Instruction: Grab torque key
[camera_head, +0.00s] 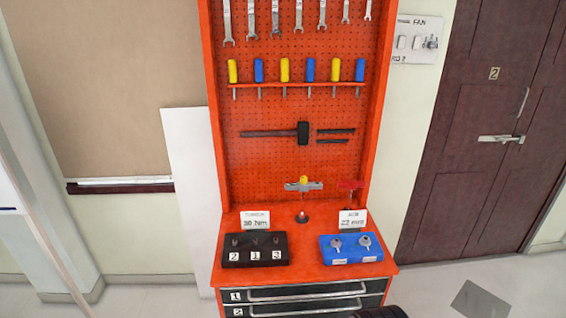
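No single item is clearly marked as the torque key. A grey T-shaped tool with a yellow top (303,185) stands upright at the back of the red bench, above a small dark round base (302,218). A black block (240,259) at the bench's left has small dark pieces on top and labels 2, 1, 3. A white card (255,221) behind it seems to read "30 Nm". A blue block (340,257) at the right holds two grey key-like pieces (365,240).
Drawers (300,293) lie below the bench. A red item (348,185) and another card (352,219) stand right. A dark ribbed thing (380,312) enters at the bottom edge.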

